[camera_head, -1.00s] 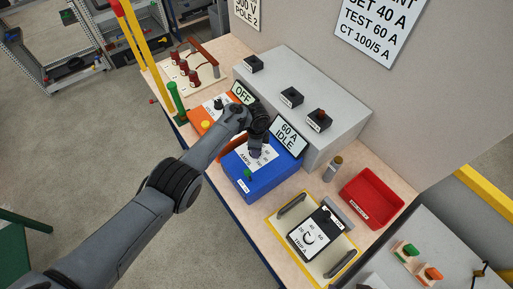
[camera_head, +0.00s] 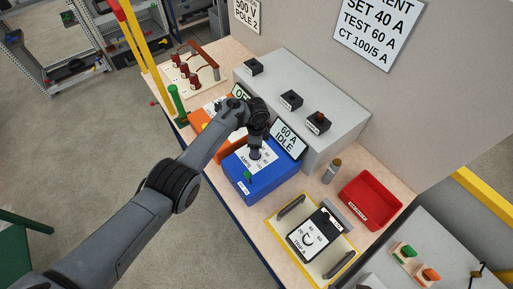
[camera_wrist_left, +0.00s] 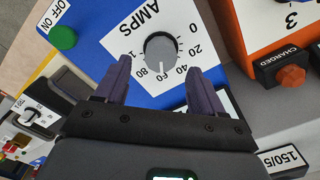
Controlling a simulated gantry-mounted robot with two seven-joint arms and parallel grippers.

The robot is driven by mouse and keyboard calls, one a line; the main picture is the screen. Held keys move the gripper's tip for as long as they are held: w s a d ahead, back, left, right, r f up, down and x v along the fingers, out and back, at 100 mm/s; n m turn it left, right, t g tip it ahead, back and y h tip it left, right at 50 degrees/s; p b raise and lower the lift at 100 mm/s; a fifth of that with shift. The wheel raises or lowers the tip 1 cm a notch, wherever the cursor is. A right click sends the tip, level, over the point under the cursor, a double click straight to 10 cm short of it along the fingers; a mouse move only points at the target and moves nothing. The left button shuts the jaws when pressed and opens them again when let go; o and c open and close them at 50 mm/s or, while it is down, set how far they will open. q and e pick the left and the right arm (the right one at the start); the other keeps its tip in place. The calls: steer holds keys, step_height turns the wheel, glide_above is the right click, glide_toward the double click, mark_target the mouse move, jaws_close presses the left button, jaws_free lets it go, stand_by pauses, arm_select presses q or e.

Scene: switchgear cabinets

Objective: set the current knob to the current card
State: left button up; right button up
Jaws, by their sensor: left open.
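The current card is the white sign (camera_head: 378,30) on the wall, reading "SET 40 A, TEST 60 A, CT 100/5 A", its top cut off. The blue AMPS box (camera_head: 262,182) stands on the bench beside a display (camera_head: 289,138) reading "60 A IDLE". In the left wrist view its grey round knob (camera_wrist_left: 160,47) has a white mark pointing at about 60. My left gripper (camera_wrist_left: 158,65) is open, fingers spread on the near side of the knob; contact cannot be told. In the head view my left gripper (camera_head: 256,152) hides the knob. My right gripper is not in view.
A yellow-edged panel (camera_head: 272,222) carries a white TRIP A dial unit (camera_head: 315,233). A red bin (camera_head: 371,200) and a small cylinder (camera_head: 332,171) stand on the right. An orange box (camera_head: 208,118) is left of the blue one, and a grey cabinet (camera_head: 340,98) stands behind.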

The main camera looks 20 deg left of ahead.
arm_select(q)
step_height(320, 180, up, 7)
steer(key=p, duration=0.1)
steer(key=shift+p, duration=0.3)
steer(key=shift+r, duration=0.1)
